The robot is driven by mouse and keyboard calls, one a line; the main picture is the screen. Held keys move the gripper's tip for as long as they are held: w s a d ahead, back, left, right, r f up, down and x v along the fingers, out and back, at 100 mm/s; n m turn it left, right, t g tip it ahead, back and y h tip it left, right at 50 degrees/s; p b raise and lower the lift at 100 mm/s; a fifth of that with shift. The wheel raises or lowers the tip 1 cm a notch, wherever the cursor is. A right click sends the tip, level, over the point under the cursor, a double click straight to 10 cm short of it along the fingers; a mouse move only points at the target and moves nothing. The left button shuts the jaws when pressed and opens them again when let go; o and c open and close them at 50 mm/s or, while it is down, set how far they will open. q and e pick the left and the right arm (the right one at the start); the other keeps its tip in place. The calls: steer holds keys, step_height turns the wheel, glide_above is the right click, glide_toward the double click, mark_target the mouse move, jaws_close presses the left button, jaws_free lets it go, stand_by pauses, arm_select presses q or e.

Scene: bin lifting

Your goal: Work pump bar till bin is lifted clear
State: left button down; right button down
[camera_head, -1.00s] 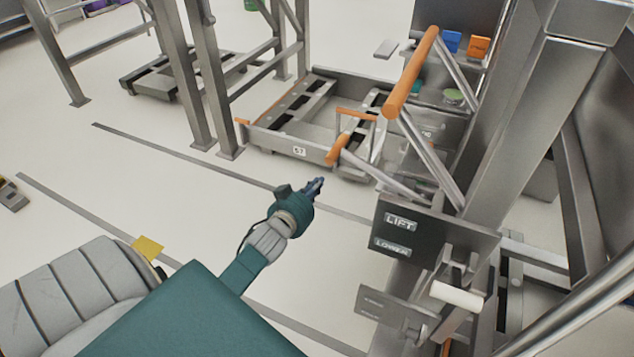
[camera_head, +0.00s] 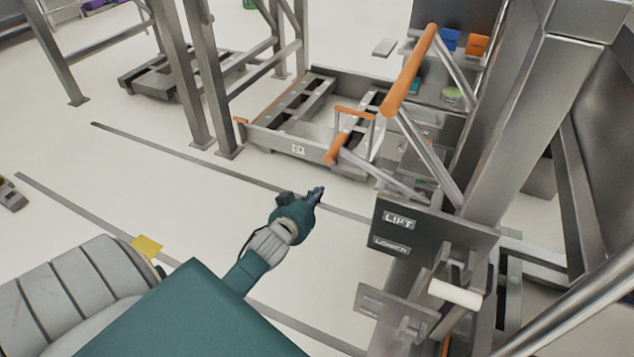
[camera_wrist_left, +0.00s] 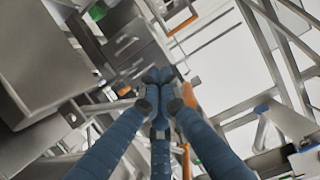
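The likely pump bar, a thick orange grip (camera_head: 408,72) on grey struts, stands right of centre in the head view. A second, shorter orange grip (camera_head: 337,148) sits lower, on a rod beside it. My left gripper (camera_head: 319,191) is over the bare floor, below and left of both grips, and apart from them. In the left wrist view its blue fingers (camera_wrist_left: 158,76) come together at the tips with nothing seen between them. I cannot identify the bin with certainty; a low grey tray-like frame (camera_head: 298,149) with a number plate lies behind the grips. My right gripper is out of view.
A dark panel marked LIFT and LOWER (camera_head: 393,226) and a white handle (camera_head: 455,294) are at the right, by a thick slanted steel post (camera_head: 525,120). Steel legs (camera_head: 205,80) stand at the upper left. The floor around my left gripper is clear.

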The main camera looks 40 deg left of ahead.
arm_select(q)
steer(key=s+d+f+m+g+h, duration=0.1)
steer(key=s+d+f+g, duration=0.2)
steer(key=s+d+f, duration=0.35)
steer(key=s+d+f+m+g+h, duration=0.1)
steer(key=s+d+f+g, duration=0.15)
steer(key=s+f, duration=0.6)
steer(key=s+d+f+m+g, duration=0.1)
steer(key=s+d+f+g, duration=0.3)
steer(key=f, duration=0.5)
steer(key=s+d+f+m+g+h, duration=0.1)
steer(key=s+d+f+g, duration=0.1)
steer(key=s+d+f, duration=0.3)
steer(key=s+d, duration=0.3)
steer(key=s, duration=0.4)
steer(key=shift+h, duration=0.3)
